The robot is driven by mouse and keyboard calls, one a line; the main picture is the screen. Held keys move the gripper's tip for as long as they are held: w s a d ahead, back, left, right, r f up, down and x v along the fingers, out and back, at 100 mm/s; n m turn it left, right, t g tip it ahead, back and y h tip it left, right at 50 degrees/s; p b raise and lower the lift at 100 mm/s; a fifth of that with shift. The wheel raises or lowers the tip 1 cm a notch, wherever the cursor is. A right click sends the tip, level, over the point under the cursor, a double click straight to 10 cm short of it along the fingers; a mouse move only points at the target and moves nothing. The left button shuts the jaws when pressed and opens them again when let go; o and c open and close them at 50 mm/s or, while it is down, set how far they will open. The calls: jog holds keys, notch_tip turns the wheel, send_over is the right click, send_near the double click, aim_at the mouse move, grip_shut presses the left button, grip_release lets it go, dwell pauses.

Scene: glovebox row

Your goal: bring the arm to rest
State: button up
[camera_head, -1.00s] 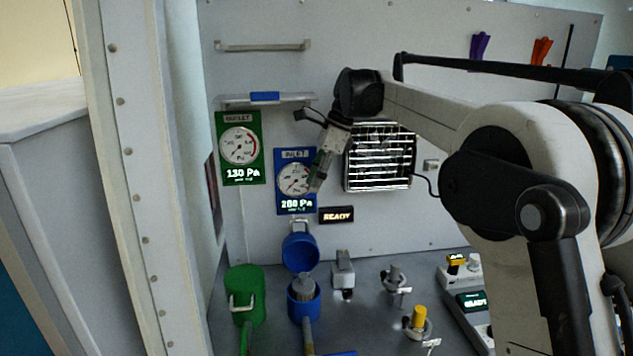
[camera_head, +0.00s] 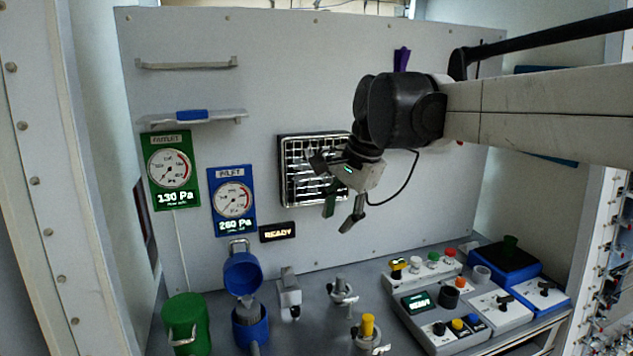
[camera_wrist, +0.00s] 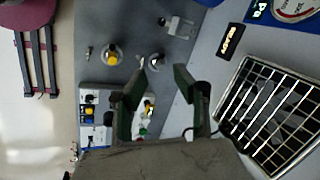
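My gripper (camera_head: 340,213) hangs in front of the back panel (camera_head: 260,120), beside the lower right of the vent grille (camera_head: 300,170). Its two fingers are spread apart with nothing between them. In the wrist view my gripper (camera_wrist: 168,105) also shows open and empty, above the bench top. My arm reaches in from the right of the head view and touches nothing that I can see.
A green gauge (camera_head: 170,170) and a blue gauge (camera_head: 232,200) hang on the panel. Below stand a green canister (camera_head: 187,325), an open blue container (camera_head: 243,275), a yellow-topped valve (camera_head: 368,327) and a control box (camera_head: 430,305). The air around my gripper is clear.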

jog(key=s+d+f+n+t+h, duration=0.1)
jog(key=s+d+f+n, duration=0.2)
jog(key=s, duration=0.4)
jog(key=s+d+f+n+t+h, duration=0.1)
jog(key=s+d+f+n+t, duration=0.1)
jog(key=s+d+f, duration=0.4)
jog(key=s+d+f+n+t, duration=0.1)
jog(key=s+d+f+n, duration=0.3)
jog(key=s, duration=0.6)
jog(key=shift+s+d+f+h, duration=0.15)
jog(key=shift+d+f+h, duration=0.25)
jog(key=shift+d, duration=0.55)
